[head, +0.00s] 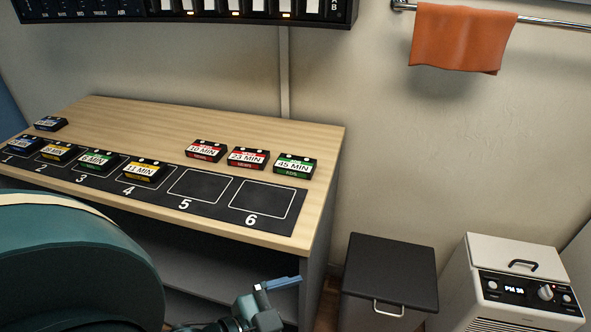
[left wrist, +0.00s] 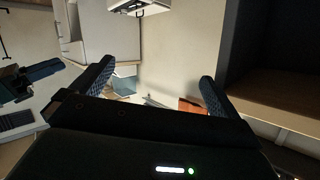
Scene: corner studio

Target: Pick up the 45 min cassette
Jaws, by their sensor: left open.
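The 45 min cassette (head: 295,165) is black with a white label and a green band below it. In the head view it lies on the wooden desktop behind slot 6, at the right end of a short row. My left gripper (left wrist: 154,84) is open and empty in the left wrist view, its two dark blue fingers wide apart. In the head view a blue-fingered gripper (head: 278,286), apparently my left one, is low in front of the desk, well short of the cassette. The cassette is not recognisable in the left wrist view.
The 23 min cassette (head: 248,158) and 10 min cassette (head: 205,150) lie left of it. The black slot mat (head: 232,186) has cassettes on slots 1 to 4; 5 and 6 are bare. A dark bin (head: 390,265) and a white appliance (head: 515,255) stand right of the desk (head: 315,140).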

